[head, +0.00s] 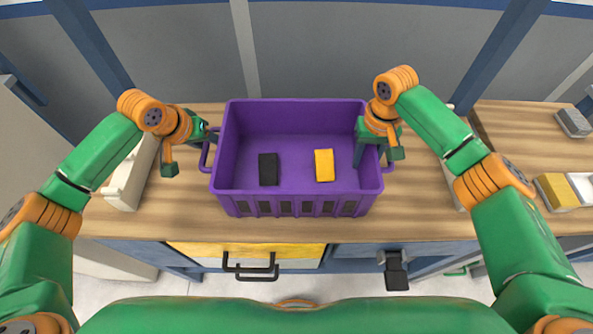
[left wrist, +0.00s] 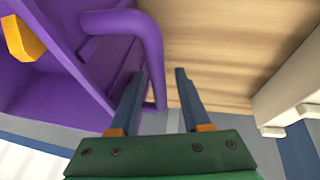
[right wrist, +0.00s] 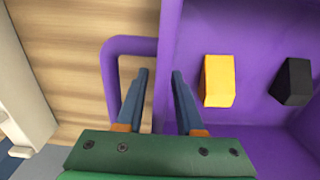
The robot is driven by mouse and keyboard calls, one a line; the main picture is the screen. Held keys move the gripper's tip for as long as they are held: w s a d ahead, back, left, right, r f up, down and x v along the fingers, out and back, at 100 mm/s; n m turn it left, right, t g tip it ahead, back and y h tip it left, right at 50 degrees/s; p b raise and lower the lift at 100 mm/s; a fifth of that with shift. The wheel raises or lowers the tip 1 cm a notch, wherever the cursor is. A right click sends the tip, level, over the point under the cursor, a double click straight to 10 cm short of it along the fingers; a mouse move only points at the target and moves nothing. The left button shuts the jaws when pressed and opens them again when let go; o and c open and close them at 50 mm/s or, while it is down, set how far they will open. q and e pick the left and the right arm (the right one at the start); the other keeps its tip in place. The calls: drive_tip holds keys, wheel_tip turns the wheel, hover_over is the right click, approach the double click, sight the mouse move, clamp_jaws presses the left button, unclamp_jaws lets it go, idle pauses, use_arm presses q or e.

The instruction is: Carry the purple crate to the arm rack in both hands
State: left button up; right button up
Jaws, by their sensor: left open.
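The purple crate (head: 295,207) stands upright on the wooden counter, with a black block (head: 268,169) and a yellow block (head: 324,165) lying inside. My left gripper (head: 213,136) is open by the crate's left handle (head: 206,157). In the left wrist view its fingers (left wrist: 160,72) are apart, with part of the handle (left wrist: 152,50) showing between them. My right gripper (head: 370,155) is at the crate's right wall. In the right wrist view its fingers (right wrist: 162,73) are closer together, one on each side of the wall, beside the right handle (right wrist: 113,75).
A pale holder (head: 130,178) stands left of the crate. At the far right are a grey block (head: 574,122) and a tray with a yellow block (head: 558,192). Drawers with a dark handle (head: 250,268) lie under the counter's front edge. Wood in front of the crate is clear.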

drive_tip(key=shift+s, duration=0.1)
drive_tip(key=shift+r, duration=0.3)
wheel_tip(320, 180, up, 12)
drive_tip(key=shift+f, duration=0.2)
use_arm(q)
drive_tip(key=v, duration=1)
drive_tip(key=shift+s+r, duration=0.15)
drive_tip(key=shift+r, duration=0.15)
drive_tip(key=shift+s, duration=0.1)
use_arm(e)
drive_tip(key=shift+a+f, duration=0.1)
